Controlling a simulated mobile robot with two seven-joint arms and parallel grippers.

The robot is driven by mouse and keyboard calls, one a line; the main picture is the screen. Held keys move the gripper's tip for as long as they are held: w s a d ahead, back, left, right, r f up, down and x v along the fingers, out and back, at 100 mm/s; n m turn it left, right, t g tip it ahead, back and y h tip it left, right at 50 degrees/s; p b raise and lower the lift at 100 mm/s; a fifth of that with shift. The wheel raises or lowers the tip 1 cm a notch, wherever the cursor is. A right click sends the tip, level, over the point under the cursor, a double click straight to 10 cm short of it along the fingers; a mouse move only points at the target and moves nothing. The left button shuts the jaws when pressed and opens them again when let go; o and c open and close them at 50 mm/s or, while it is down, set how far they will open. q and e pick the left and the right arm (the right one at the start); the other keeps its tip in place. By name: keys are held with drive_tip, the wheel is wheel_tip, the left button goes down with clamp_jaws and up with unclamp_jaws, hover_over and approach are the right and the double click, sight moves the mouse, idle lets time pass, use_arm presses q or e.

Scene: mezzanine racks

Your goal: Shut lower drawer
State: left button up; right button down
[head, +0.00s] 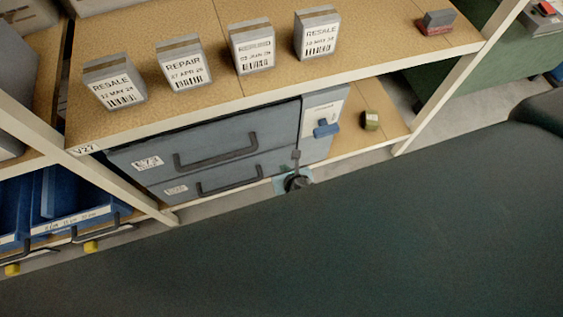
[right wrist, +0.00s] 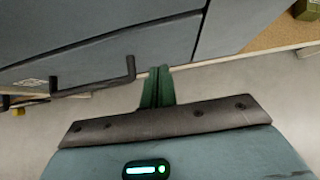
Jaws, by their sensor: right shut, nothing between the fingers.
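The lower drawer (head: 270,164) is a blue-grey front with a dark bar handle (head: 230,180), under a similar upper drawer (head: 225,134). It looks about flush with the upper one; I cannot tell if a small gap remains. In the right wrist view the lower drawer front (right wrist: 150,50) fills the upper left, its handle (right wrist: 98,84) left of my fingers. My right gripper (head: 296,158) is shut and empty at the drawer's lower right corner; its green fingertips (right wrist: 158,72) are close to the front edge, contact unclear. My left gripper is not in view.
Right of the drawers is a grey panel with a blue block (head: 327,128); an olive object (head: 370,120) lies on the shelf beyond. Several labelled boxes (head: 184,64) stand on the shelf above. Blue bins (head: 75,198) are at left. A rack post (head: 455,85) stands at right.

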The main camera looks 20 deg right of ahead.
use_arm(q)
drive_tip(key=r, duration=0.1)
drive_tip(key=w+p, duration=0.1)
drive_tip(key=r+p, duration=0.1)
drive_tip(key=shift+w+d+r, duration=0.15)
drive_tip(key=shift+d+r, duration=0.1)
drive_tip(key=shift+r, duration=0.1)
use_arm(e)
drive_tip(key=v, duration=0.6)
drive_tip(key=shift+r, duration=0.2)
drive_tip(key=shift+s+d, duration=0.1)
drive_tip(key=shift+s, duration=0.1)
drive_tip(key=s+r+m+g+y+p, duration=0.15)
drive_tip(key=s+r+m+p, duration=0.25)
drive_tip(key=s+m, duration=1)
use_arm(q)
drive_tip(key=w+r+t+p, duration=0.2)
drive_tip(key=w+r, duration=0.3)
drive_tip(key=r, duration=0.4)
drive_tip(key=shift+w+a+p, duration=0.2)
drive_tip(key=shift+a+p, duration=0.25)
drive_tip(key=shift+p, duration=0.25)
use_arm(e)
drive_tip(key=s+d+r+m, duration=0.3)
drive_tip(key=s+r+m, duration=0.2)
drive_tip(key=m, duration=0.5)
drive_tip(key=s+d+r+m+t, duration=0.1)
drive_tip(key=s+d+r+m, duration=0.3)
drive_tip(key=m, duration=0.6)
drive_tip(key=shift+v, duration=0.9)
